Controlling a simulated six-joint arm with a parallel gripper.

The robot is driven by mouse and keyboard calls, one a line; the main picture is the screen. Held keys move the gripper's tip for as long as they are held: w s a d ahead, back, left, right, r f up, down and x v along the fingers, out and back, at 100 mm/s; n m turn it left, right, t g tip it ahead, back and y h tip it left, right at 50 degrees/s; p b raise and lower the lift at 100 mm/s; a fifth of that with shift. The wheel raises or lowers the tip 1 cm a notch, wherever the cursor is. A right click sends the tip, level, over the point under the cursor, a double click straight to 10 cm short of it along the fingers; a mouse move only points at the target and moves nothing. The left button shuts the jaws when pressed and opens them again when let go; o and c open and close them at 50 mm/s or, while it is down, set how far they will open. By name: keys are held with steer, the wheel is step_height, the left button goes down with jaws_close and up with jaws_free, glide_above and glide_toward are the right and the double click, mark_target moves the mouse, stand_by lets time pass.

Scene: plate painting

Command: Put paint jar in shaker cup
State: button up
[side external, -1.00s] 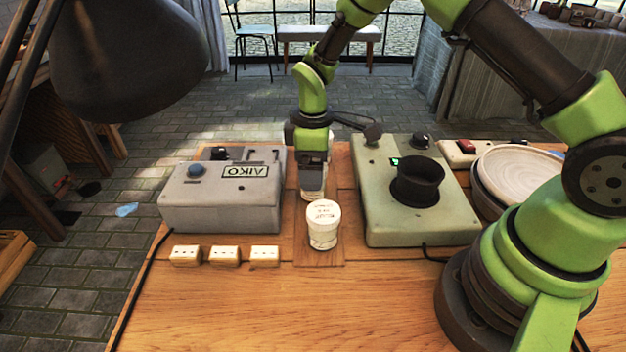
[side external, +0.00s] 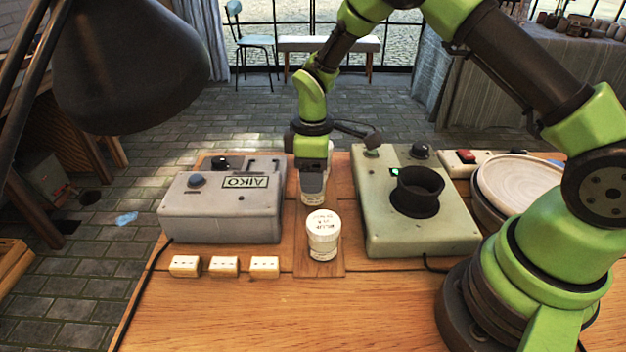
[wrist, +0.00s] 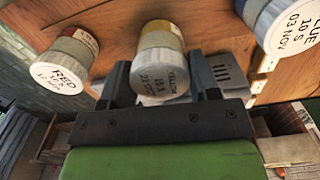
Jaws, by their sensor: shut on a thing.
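My gripper (side external: 312,190) points down between the two machines. In the wrist view its two dark fingers (wrist: 160,85) are shut on a white-lidded jar with a yellow band and a lid marked YELLOW (wrist: 160,70). That jar is mostly hidden behind the fingers in the side view. Another white-lidded jar (side external: 323,240) stands upright on a wooden board, nearer the camera. The wrist view also shows a jar marked RED (wrist: 62,65) at left and a blue one (wrist: 285,25) at upper right. The black shaker cup (side external: 417,190) sits open-topped on the green machine, right of my gripper.
A grey AIKO box (side external: 222,205) stands close left of my gripper. The green machine (side external: 420,235) stands close on its right. Several small labelled blocks (side external: 224,266) lie in front of the grey box. Stacked plates (side external: 520,178) are at the right. The front table is clear.

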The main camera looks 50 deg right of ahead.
step_height(320, 180, up, 8)
steer(key=shift+r, duration=0.2)
steer(key=s+d+r, duration=0.4)
steer(key=s+d, duration=0.2)
steer(key=n, duration=0.1)
glide_above(418, 189)
steer(key=a, duration=0.2)
step_height(418, 189, down, 3)
steer(key=shift+s+f, duration=0.2)
steer(key=shift+f, duration=0.95)
steer(key=shift+s+f, duration=0.15)
steer(key=shift+f, duration=0.95)
steer(key=shift+f, duration=0.2)
steer(key=o, duration=1.1)
steer(key=shift+c, duration=0.2)
